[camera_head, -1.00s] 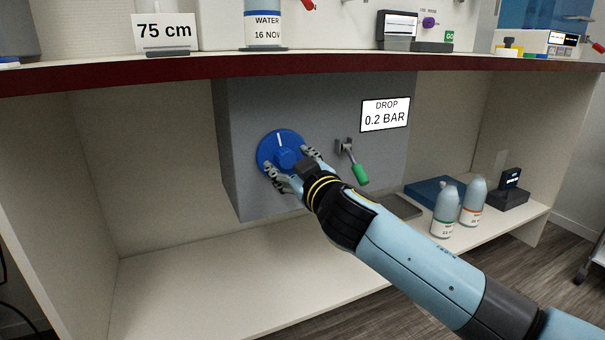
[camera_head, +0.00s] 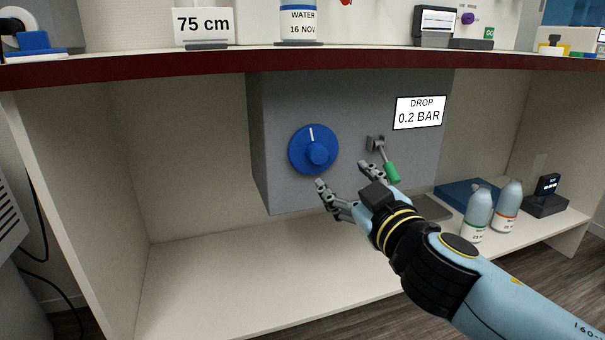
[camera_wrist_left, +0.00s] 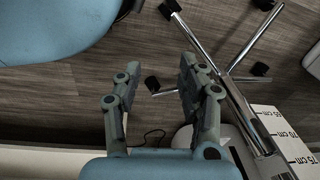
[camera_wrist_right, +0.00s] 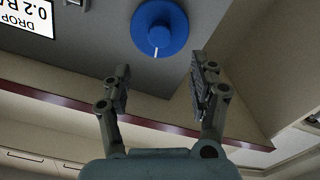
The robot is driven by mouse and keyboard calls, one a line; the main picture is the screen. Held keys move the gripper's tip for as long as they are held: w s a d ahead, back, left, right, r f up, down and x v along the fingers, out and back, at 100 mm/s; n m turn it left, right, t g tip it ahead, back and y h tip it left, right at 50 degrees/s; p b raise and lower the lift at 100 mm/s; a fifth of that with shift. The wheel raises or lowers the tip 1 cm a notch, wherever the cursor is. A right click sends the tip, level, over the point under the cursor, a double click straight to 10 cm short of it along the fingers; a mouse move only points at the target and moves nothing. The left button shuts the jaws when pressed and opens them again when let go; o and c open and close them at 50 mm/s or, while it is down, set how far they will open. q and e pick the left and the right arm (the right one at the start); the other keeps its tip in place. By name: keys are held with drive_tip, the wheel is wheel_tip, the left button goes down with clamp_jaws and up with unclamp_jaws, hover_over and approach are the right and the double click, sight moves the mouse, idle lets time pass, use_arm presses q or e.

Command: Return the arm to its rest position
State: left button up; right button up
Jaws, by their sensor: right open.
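My right gripper (camera_head: 343,175) is open and empty in the head view, apart from the grey box and below and right of its blue knob (camera_head: 313,149). Its open fingers (camera_wrist_right: 160,90) also show in the right wrist view, with the blue knob (camera_wrist_right: 159,28) ahead of them. The knob's white mark points nearly straight up in the head view. My left gripper (camera_wrist_left: 153,88) shows only in the left wrist view, open and empty, with the floor beyond it.
The grey box (camera_head: 285,187) hangs under the red-edged counter (camera_head: 240,63). A green-handled lever (camera_head: 391,171) is just beyond my right gripper. Two bottles (camera_head: 477,213) (camera_head: 507,208) stand on the lower shelf at right. The shelf's left part (camera_head: 215,275) is clear. A metal stand (camera_wrist_left: 235,60) shows in the left wrist view.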

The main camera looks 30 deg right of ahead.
drive_tip(key=s+d+f+m+g, duration=0.15)
drive_tip(key=s+f+g, duration=0.35)
drive_tip(key=s+f, duration=0.5)
drive_tip(key=s+f+m+g, duration=0.2)
drive_tip(key=s+f+g, duration=0.35)
drive_tip(key=f, duration=0.85)
drive_tip(key=s+a+f+n+g+y, duration=0.1)
drive_tip(key=s+a+f+g+y, duration=0.2)
drive_tip(key=s, duration=0.4)
drive_tip(key=s+a+f+n+g+y, duration=0.1)
drive_tip(key=s+a+f+g, duration=0.3)
drive_tip(key=s, duration=0.4)
use_arm(q)
drive_tip(key=s+a+f+p, duration=0.1)
drive_tip(key=s+f+p, duration=0.1)
drive_tip(key=s+p, duration=0.6)
drive_tip(key=s+a+f+p, duration=0.1)
drive_tip(key=s+f+p, duration=0.2)
drive_tip(key=s+p, duration=0.6)
drive_tip(key=shift+s, duration=0.15)
use_arm(e)
drive_tip(key=s+d+f, duration=0.1)
drive_tip(key=s+f, duration=0.2)
drive_tip(key=s, duration=0.5)
drive_tip(key=s+d+f, duration=0.2)
drive_tip(key=s+f, duration=0.1)
drive_tip(key=s, duration=0.5)
drive_tip(key=shift+s, duration=0.3)
drive_tip(key=shift+t+h, duration=0.25)
drive_tip(key=shift+h, duration=0.05)
